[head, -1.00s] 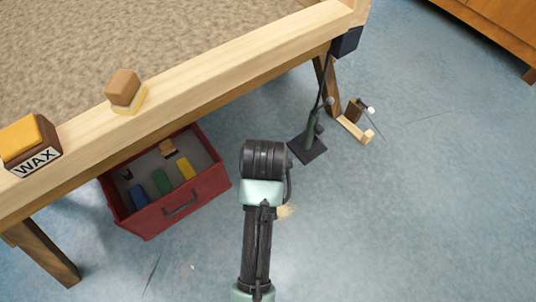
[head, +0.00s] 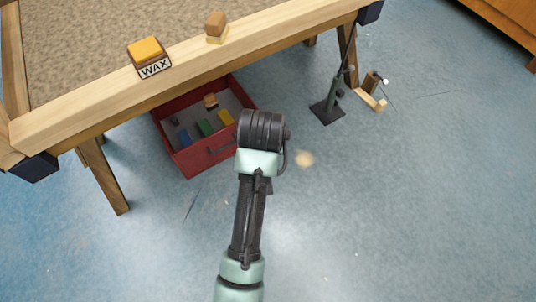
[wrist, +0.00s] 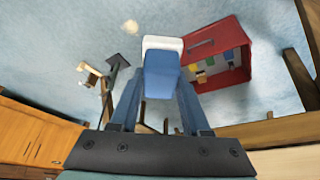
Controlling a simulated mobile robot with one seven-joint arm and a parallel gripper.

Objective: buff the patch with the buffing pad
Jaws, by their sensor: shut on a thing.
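My gripper (wrist: 160,86) is shut on a blue block with a white pad (wrist: 163,43) at its far end, which looks like the buffing pad. The fingers press on both sides of the blue part. In the head view my arm's dark wrist hides the gripper and pad. A small pale, blurred spot (head: 305,159) lies on the blue floor, just right of my wrist in the picture; it may be the patch. It also shows in the wrist view (wrist: 130,27), apart from the pad, to its upper left.
A wooden frame table (head: 90,100) stands ahead, with a wax block (head: 150,57) and a brown-and-yellow block (head: 216,27) on its rail. A red drawer box (head: 190,163) with several coloured blocks sits under it. A dark stand (head: 327,112) is at right. The floor around the pale spot is clear.

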